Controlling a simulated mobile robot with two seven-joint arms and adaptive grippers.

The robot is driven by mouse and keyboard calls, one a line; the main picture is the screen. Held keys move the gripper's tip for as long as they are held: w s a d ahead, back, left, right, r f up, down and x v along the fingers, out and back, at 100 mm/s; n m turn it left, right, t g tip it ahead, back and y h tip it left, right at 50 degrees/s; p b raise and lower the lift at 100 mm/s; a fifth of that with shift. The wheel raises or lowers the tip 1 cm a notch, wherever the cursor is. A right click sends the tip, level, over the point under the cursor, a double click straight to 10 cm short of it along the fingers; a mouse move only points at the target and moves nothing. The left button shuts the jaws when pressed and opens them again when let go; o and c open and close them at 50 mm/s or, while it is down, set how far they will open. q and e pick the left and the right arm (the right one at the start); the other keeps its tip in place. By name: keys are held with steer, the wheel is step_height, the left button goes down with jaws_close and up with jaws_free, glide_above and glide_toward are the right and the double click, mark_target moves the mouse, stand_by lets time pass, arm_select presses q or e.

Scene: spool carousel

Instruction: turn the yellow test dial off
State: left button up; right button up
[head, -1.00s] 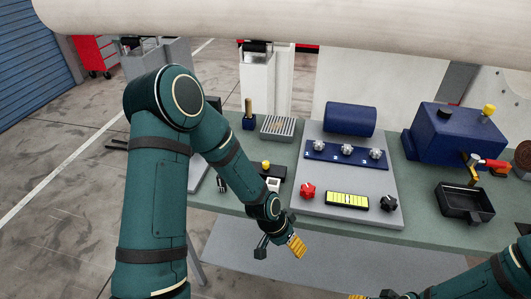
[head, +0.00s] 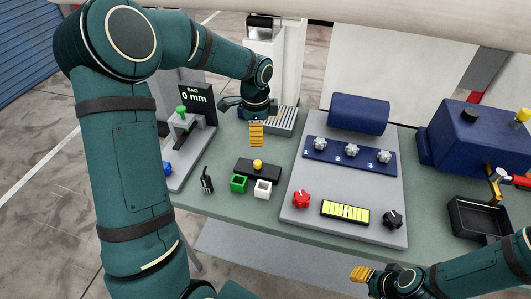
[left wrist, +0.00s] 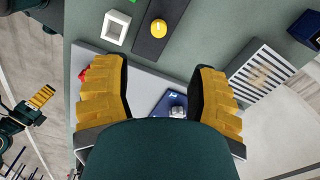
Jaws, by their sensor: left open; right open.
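A round yellow dial (head: 257,165) sits on a dark base (head: 243,171) on the green bench. It also shows in the left wrist view (left wrist: 158,28), with a small dark mark on its top; its setting is too small to read. My left gripper (head: 256,134) is open and empty, above the bench and behind the dial in the head view. In the left wrist view its two yellow-padded fingers (left wrist: 160,70) are spread, and the dial lies beyond their tips. My right gripper (head: 362,273) is open and empty at the bench's front edge.
Green (head: 239,183) and white (head: 263,188) square frames stand in front of the dial. A grey panel (head: 290,205) with red and black knobs lies right. A display reading 0 mm (head: 197,95) stands left. A ribbed tray (head: 284,121) is behind. A blue machine (head: 460,135) stands far right.

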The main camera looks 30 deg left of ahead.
mark_target(258, 162)
arm_select(q)
step_height(258, 162, down, 14)
steer(key=shift+s+r+b, duration=0.1)
steer(key=shift+r+b, duration=0.05)
steer(key=shift+b, duration=0.35)
jaws_close()
